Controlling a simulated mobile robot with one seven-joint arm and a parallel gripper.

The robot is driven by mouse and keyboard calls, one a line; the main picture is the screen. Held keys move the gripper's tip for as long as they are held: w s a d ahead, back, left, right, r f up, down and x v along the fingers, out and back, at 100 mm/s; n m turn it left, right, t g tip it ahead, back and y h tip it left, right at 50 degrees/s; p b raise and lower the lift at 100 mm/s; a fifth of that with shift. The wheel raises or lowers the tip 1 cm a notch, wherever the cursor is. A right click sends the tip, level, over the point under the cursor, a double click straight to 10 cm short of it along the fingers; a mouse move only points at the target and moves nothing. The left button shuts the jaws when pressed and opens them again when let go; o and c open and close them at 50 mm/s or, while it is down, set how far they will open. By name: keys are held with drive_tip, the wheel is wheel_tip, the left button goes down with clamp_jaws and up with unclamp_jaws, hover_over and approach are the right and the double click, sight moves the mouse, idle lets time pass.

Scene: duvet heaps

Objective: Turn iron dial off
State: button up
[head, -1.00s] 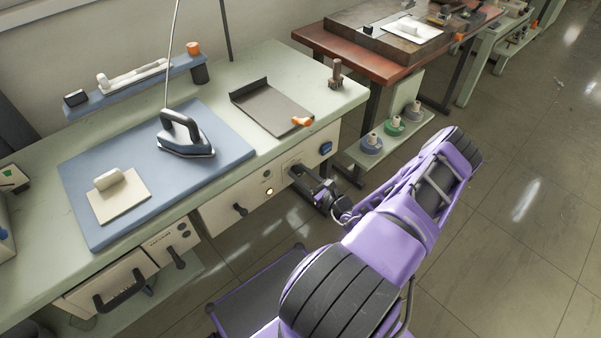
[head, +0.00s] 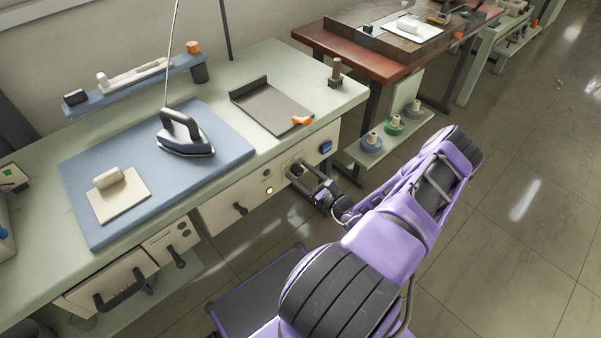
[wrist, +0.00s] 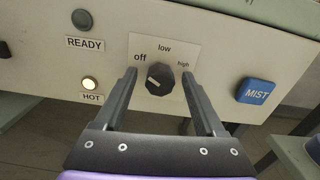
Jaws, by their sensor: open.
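The black round iron dial (wrist: 160,79) sits on a cream plate marked off, low and high. A pale mark shows on the left part of its face, but its exact setting is hard to tell. My gripper (wrist: 159,73) is open, with one finger on each side of the dial and gaps between fingers and dial. In the head view my gripper (head: 302,176) is at the front panel of the ironing table, near the dial (head: 296,170). The iron (head: 186,136) stands on the blue pad (head: 232,150).
The HOT lamp (wrist: 89,83) is lit; the READY lamp (wrist: 82,18) looks dark. A blue MIST button (wrist: 256,92) is right of the dial. A black knob (head: 240,209) projects from the panel to the left. The floor (head: 500,240) on the right is clear.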

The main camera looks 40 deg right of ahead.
drive_tip(key=s+d, duration=0.1)
drive_tip(key=s, duration=1.6)
drive_tip(key=shift+d, duration=0.2)
